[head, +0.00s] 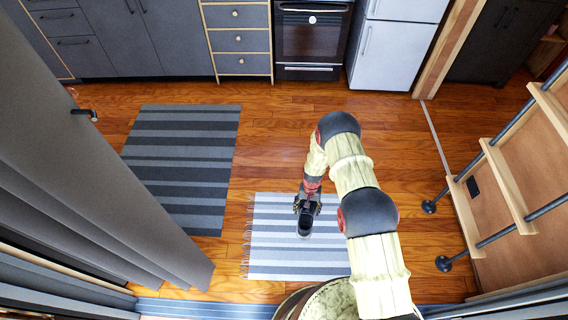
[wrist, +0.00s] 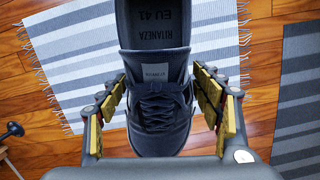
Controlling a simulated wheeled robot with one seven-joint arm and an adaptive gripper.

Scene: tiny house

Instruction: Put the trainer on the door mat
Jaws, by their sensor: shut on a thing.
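A dark grey trainer (head: 305,224) hangs from my gripper (head: 308,203), over the light striped mat in the head view. In the wrist view the trainer (wrist: 155,105) fills the middle, laces facing the camera, between the two yellow-padded fingers of my gripper (wrist: 158,95). The gripper is shut on it. The light mat (head: 275,262) is white and grey striped with fringed ends. A darker grey striped mat (head: 185,155) lies to its left. Which of the two is the door mat I cannot tell. Whether the trainer touches the light mat is also unclear.
A grey door (head: 75,140) with a black handle stands at the left. Cabinets (head: 235,40), an oven (head: 312,40) and a white fridge (head: 395,45) line the back. Wooden stairs with dark rails (head: 505,180) stand right. Wooden floor between is clear.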

